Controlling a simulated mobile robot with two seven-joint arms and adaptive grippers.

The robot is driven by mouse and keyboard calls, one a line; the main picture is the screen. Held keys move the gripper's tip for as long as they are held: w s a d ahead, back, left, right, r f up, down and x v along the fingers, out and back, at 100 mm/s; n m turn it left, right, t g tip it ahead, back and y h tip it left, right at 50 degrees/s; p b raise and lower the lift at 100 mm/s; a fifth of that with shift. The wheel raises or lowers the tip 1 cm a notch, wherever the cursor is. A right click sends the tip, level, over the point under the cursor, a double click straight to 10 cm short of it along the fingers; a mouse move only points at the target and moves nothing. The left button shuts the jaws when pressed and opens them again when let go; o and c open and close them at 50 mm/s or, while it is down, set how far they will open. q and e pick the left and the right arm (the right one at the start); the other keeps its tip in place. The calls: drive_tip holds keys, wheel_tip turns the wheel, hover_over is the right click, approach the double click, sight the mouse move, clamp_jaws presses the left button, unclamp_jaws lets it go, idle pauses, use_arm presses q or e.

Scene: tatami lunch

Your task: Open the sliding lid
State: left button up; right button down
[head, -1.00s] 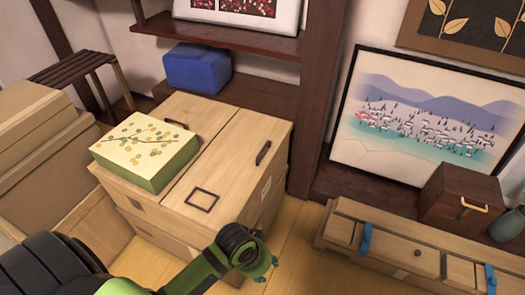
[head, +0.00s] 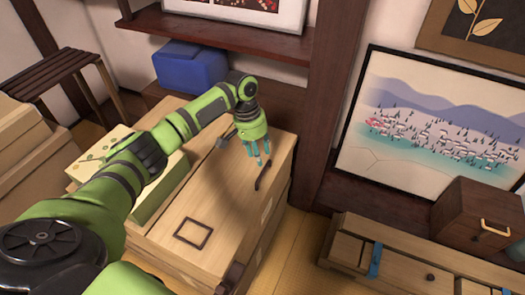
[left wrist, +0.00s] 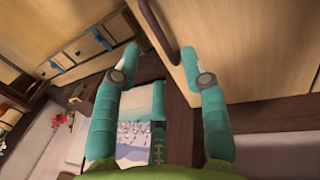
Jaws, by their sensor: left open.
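The wooden chest (head: 215,215) has a flat top of pale boards, split lengthwise by a seam. The right board, which looks like the lid (head: 230,190), carries a dark bar handle (head: 263,176) near its right edge. My left gripper (head: 257,160) hangs just above and behind this handle, fingers pointing down. In the left wrist view the teal fingers (left wrist: 160,68) are open and apart, with a dark handle (left wrist: 157,28) beyond and between their tips. They do not appear to touch it. My right gripper is not in view.
A green-sided box (head: 160,195) with a leaf-patterned top sits on the chest's left part, partly behind my arm. A dark square frame (head: 193,233) marks the front of the top. A blue box (head: 185,68) stands behind; a low wooden bench (head: 400,250) lies right.

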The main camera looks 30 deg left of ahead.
sight(263, 172)
use_arm(q)
drive_tip(key=shift+s+b+x, duration=0.15)
drive_tip(key=shift+b+x, duration=0.15)
drive_tip(key=shift+x, duration=1.3)
drive_tip(key=shift+s+b+x, duration=0.1)
drive_tip(key=shift+b+x, duration=0.2)
drive_tip(key=shift+x, duration=1.25)
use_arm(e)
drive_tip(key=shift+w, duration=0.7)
use_arm(q)
drive_tip(key=shift+d, duration=0.2)
clamp_jaws()
